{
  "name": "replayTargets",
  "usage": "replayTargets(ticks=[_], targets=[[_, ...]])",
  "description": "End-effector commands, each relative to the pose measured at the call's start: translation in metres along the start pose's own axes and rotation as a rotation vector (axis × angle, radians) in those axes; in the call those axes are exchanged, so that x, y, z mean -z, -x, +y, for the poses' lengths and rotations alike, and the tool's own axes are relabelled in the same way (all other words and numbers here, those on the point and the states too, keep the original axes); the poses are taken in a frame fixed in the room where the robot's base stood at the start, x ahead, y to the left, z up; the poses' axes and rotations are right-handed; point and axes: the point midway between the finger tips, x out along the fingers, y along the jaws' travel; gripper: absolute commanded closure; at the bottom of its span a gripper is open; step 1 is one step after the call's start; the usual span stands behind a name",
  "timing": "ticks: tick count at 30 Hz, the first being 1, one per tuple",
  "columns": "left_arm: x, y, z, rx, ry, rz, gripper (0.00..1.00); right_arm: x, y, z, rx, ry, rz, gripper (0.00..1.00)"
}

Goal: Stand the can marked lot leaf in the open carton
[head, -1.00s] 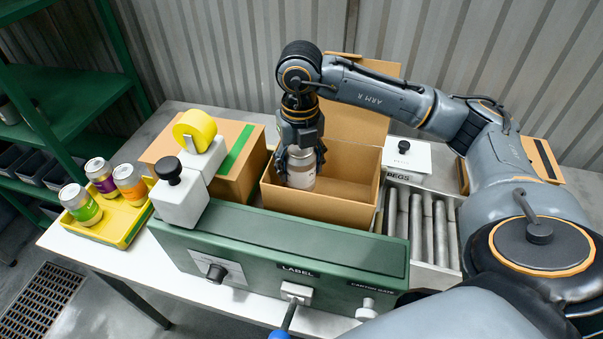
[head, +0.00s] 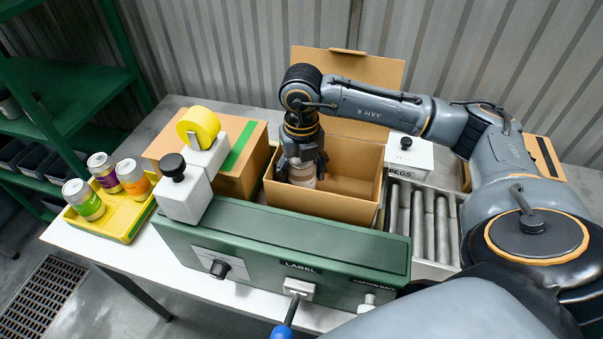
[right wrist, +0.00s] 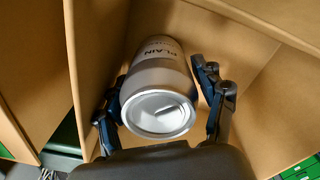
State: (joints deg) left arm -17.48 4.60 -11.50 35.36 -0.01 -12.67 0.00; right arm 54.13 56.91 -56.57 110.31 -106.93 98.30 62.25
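My right gripper (head: 302,162) points down inside the open carton (head: 325,207), near its left end. It is closed around a pale grey can (head: 303,181). The gripper's fingers (right wrist: 165,95) lie on both sides of the can. The can is upright or nearly so; whether its base touches the carton floor is hidden. My left gripper is not in view.
A yellow tray (head: 127,222) at the left holds green, purple and orange cans. A closed carton (head: 238,180) with a green stripe stands left of the open one. The green control panel (head: 290,240) is in front; rollers (head: 428,215) and a white PEGS box (head: 408,156) lie right.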

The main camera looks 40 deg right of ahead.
Motion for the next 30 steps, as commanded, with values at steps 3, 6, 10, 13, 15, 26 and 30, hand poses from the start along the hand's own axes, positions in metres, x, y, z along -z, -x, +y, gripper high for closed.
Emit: replayTargets(ticks=[3,6,10,13,15,26,30], targets=[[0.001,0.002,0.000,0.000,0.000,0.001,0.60,0.000,0.002,0.000,0.000,0.000,0.000,0.30],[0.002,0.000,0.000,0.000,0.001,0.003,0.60,-0.001,0.007,0.001,-0.002,0.000,-0.003,0.30],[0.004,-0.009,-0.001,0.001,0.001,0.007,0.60,-0.001,0.027,0.001,-0.002,0.001,-0.006,0.30],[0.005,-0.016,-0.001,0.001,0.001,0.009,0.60,-0.001,0.050,0.001,-0.004,0.001,-0.007,0.30],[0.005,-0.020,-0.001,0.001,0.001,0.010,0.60,-0.002,0.066,0.001,-0.003,0.001,-0.007,0.30],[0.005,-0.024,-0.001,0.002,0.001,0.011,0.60,-0.001,0.119,0.000,-0.001,0.000,-0.001,0.30],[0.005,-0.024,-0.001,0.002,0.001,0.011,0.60,0.000,0.123,0.000,0.000,0.000,0.000,0.30]])
